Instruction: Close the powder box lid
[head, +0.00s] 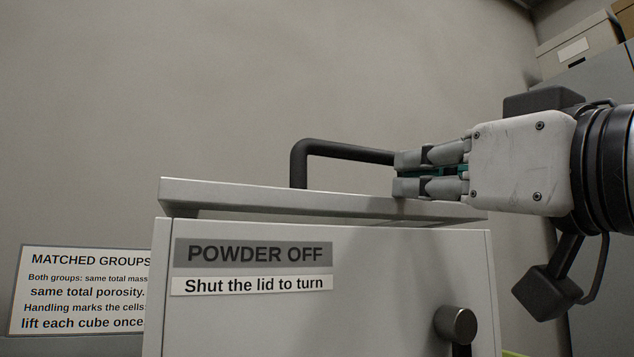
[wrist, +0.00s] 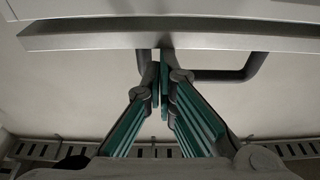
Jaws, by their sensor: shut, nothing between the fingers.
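The powder box (head: 400,290) is a pale grey cabinet with a "POWDER OFF" label and a "Shut the lid to turn" strip. Its flat lid (head: 230,194) sits just above the body, with a narrow dark gap beneath its front edge. A dark bar handle (head: 340,149) rises from the lid. My gripper (head: 396,175) is shut and empty, its fingertips at the handle's right end, over the lid. In the wrist view the shut fingers (wrist: 160,62) overlap the lid's edge (wrist: 100,41) and the handle (wrist: 215,75). I cannot tell whether they touch.
A dark round knob (head: 456,325) is on the box front at lower right. A "MATCHED GROUPS" sign (head: 80,290) stands at left. Cartons (head: 580,45) sit on a grey cabinet at back right. The space above the lid's left side is clear.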

